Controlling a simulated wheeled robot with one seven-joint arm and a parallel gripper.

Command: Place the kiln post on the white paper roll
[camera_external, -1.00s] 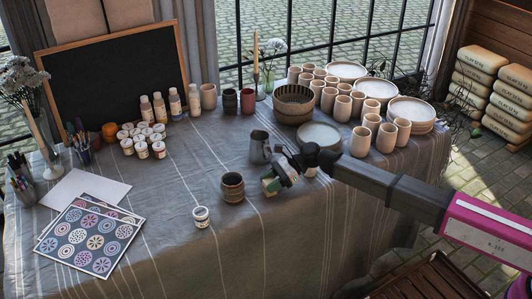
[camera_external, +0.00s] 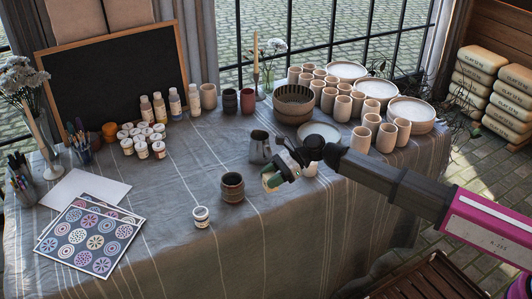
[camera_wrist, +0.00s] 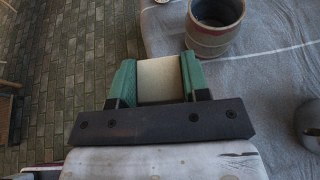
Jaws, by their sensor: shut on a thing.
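The kiln post (camera_wrist: 159,80) is a pale beige block with a flat face. My gripper (camera_wrist: 158,82) is shut on it, with a green finger on each side, in the wrist view. In the external view my gripper (camera_external: 274,178) holds it near the table's front edge, right of the brown banded pot and in front of the grey pitcher. No white paper roll can be made out with certainty. A small pale thing (camera_external: 309,169) shows below my wrist in the external view, mostly hidden, and I cannot tell what it is.
The brown banded pot (camera_external: 232,188) and grey pitcher (camera_external: 260,147) stand close to my gripper. A small white jar (camera_external: 201,217) stands front left. A white plate (camera_external: 320,132) and several beige cups (camera_external: 361,138) lie behind. The cloth between jar and pattern sheets (camera_external: 92,238) is clear.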

